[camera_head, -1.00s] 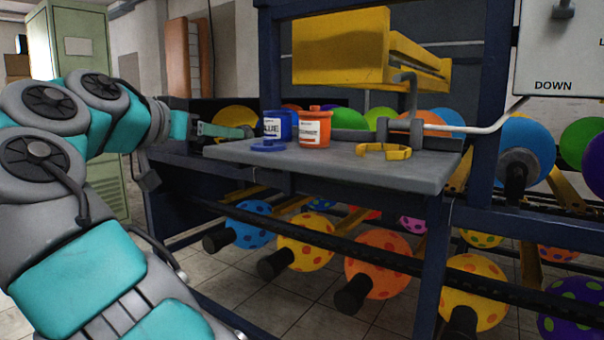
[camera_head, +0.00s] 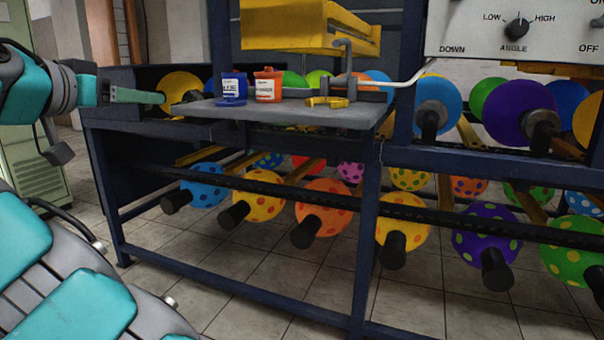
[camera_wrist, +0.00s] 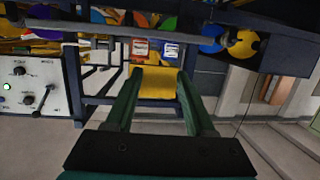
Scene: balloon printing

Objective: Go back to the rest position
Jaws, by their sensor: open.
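My gripper (camera_head: 150,97) is at the left of the head view, level with the grey shelf (camera_head: 290,115) of the machine and left of the jars. Its two green fingers are spread apart and empty in the wrist view (camera_wrist: 157,78). A blue jar (camera_head: 233,85) and an orange jar (camera_head: 268,85) stand upright on the shelf, apart from the fingers. A blue lid (camera_head: 230,102) lies before the blue jar.
A yellow box-like part (camera_head: 285,25) hangs above the shelf. A control panel (camera_head: 515,30) with knobs is at upper right. Balloons on black holders line the dark blue frame (camera_head: 365,240). A green cabinet (camera_head: 35,165) is at the left. Tiled floor (camera_head: 270,300) lies open below and in front.

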